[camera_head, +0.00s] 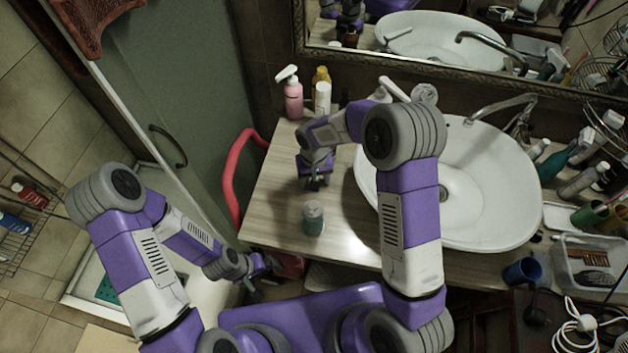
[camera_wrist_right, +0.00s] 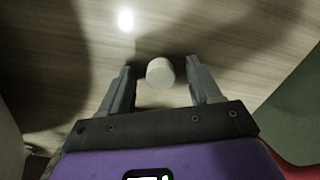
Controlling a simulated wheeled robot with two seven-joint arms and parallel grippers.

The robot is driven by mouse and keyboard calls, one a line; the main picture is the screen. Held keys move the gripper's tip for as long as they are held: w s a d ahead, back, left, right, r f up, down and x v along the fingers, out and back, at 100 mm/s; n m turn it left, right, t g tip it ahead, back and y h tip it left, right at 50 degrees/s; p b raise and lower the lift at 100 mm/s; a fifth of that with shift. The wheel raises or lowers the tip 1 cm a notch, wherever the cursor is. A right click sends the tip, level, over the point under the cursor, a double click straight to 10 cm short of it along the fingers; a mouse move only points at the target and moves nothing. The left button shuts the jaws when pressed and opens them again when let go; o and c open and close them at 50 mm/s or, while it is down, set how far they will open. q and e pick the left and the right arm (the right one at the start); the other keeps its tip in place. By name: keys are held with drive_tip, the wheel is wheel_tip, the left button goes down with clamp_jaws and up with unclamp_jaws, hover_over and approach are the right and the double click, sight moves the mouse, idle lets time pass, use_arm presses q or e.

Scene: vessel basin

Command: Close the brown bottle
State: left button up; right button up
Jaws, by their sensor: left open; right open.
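My right gripper (camera_head: 315,176) hangs over the wooden counter, left of the basin, pointing down. In the right wrist view its fingers (camera_wrist_right: 161,88) are open, with a small white cylinder (camera_wrist_right: 159,73), like a cap, between them and a gap on each side. I cannot tell whether it is loose or on a bottle. The brown bottle cannot be made out for certain on the counter. A small greenish-grey jar (camera_head: 313,218) stands in front of the right gripper. My left gripper (camera_head: 262,277) is open and empty, low beside the counter's left front corner.
The white basin (camera_head: 490,190) fills the counter's middle. A red curved rail (camera_head: 232,178) borders the counter's left edge. Toiletries crowd the right.

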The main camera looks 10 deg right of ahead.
drive_tip(key=c, duration=1.1)
wheel_tip(320, 180, up, 18)
drive_tip(key=p, duration=0.2)
idle(0.4)
